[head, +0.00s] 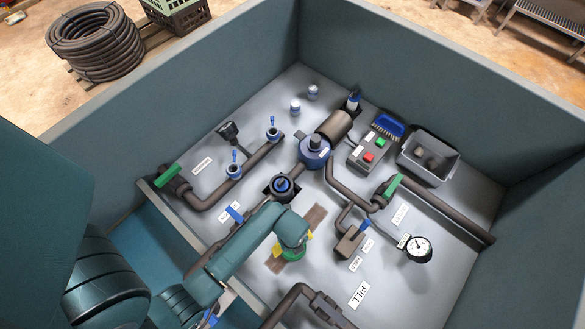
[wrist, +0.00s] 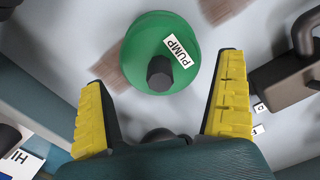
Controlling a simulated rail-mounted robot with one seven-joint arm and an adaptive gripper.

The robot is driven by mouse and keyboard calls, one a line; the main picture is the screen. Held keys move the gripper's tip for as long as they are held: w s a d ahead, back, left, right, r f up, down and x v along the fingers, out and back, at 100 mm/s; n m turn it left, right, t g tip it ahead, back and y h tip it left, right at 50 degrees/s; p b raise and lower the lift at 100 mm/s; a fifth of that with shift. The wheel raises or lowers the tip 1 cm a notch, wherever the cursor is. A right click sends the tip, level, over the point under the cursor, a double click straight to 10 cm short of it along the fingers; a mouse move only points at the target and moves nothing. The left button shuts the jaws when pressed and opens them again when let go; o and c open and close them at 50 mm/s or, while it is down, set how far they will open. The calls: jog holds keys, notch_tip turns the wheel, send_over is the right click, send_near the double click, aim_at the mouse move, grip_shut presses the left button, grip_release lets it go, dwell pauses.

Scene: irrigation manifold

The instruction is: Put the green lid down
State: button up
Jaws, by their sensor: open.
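The green lid (wrist: 146,40) is round, with a dark knob on top and a white label reading PUMP. It appears to lie flat on the grey panel floor, over a brown strip that shows on both sides of it. In the head view the lid (head: 292,255) shows partly beneath my gripper (head: 295,242). In the wrist view my gripper (wrist: 160,100) is open, its yellow fingers wide apart and empty. The lid and its knob lie just ahead of the fingertips, apparently clear of them.
A dark pipe block (head: 349,242) with a blue handle stands to the right of the lid. An open dark fitting (head: 281,187) is behind it, and a dark pipe (head: 300,294) in front. A pressure gauge (head: 419,249) is farther right. High walls (head: 400,70) enclose the panel.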

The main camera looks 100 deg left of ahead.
notch_tip(320, 180, up, 8)
jog(key=p, duration=0.3)
jog(key=shift+r, duration=0.2)
jog(key=w+a+r+n+t+y, duration=0.2)
jog(key=w+r+t+y, duration=0.1)
jog(key=w+r, duration=0.75)
jog(key=w+a+r+n+t+y, duration=0.1)
jog(key=w+a+r+t+y, duration=0.15)
jog(key=w+r, duration=0.75)
jog(key=w+d+r+n+t, duration=0.1)
jog(key=w+d+r+t, duration=0.3)
jog(key=r, duration=0.3)
jog(key=w+d+r+n+t, duration=0.2)
jog(key=w+d+r, duration=0.2)
jog(key=w+r, duration=0.25)
jog(key=s+d+r+n+t+h, duration=0.1)
jog(key=d+r+t, duration=0.4)
jog(key=d+r, duration=0.5)
jog(key=s+d+r+n+t+h, duration=0.2)
jog(key=d+r+t+h, duration=0.3)
jog(key=d+r, duration=0.6)
notch_tip(320, 180, up, 8)
jog(key=shift+s+d+r+n+t, duration=0.1)
jog(key=shift+s+d+n+t, duration=0.1)
jog(key=shift+s+n+t, duration=0.25)
